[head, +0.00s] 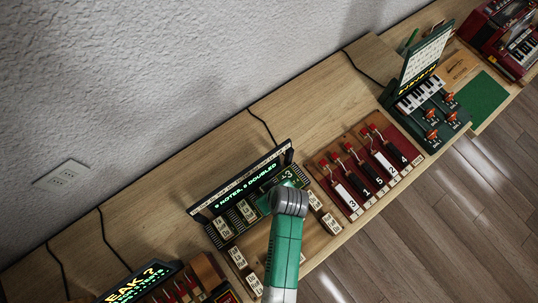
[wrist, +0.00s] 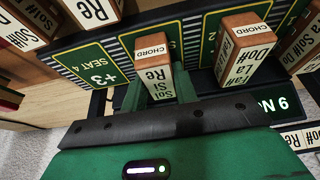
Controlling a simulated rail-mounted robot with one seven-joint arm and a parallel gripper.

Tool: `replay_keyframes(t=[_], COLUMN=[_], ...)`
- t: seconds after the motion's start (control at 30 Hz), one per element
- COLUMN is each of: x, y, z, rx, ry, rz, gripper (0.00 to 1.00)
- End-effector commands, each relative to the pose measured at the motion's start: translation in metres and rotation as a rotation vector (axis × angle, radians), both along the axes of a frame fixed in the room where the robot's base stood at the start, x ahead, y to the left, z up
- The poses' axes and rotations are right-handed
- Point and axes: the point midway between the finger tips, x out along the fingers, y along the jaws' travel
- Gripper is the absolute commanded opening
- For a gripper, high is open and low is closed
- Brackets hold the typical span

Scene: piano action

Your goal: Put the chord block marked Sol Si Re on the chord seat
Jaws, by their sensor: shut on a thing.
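The chord block marked Sol Si Re (wrist: 158,78) is a wooden block with a white lettered face and a "CHORD" label on its end. My gripper (wrist: 160,92) is shut on it, with a green finger at each side. The block is over a green, yellow-edged seat panel (wrist: 182,25) next to the one marked "SEAT 4" (wrist: 92,70). I cannot tell whether the block touches the panel. In the head view my arm hides the block, and my gripper (head: 265,203) is at the seat rack below the display.
Other lettered blocks (head: 237,257) stand close on the bench. A red lever board (head: 345,190) is to the right.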

Motion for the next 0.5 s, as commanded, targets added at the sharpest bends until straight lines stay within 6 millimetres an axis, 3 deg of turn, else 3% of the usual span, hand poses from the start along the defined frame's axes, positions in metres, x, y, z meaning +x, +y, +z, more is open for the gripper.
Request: replay_keyframes(t=[0.03, 0.07, 0.13, 0.5], x=[0.000, 0.000, 0.000, -0.002], y=[0.000, 0.000, 0.000, -0.001], z=[-0.003, -0.002, -0.001, 0.008], rx=[0.000, 0.000, 0.000, 0.001], ry=[0.000, 0.000, 0.000, -0.001], rz=[0.000, 0.000, 0.000, 0.000], gripper=[0.06, 0.34, 0.48, 0.50])
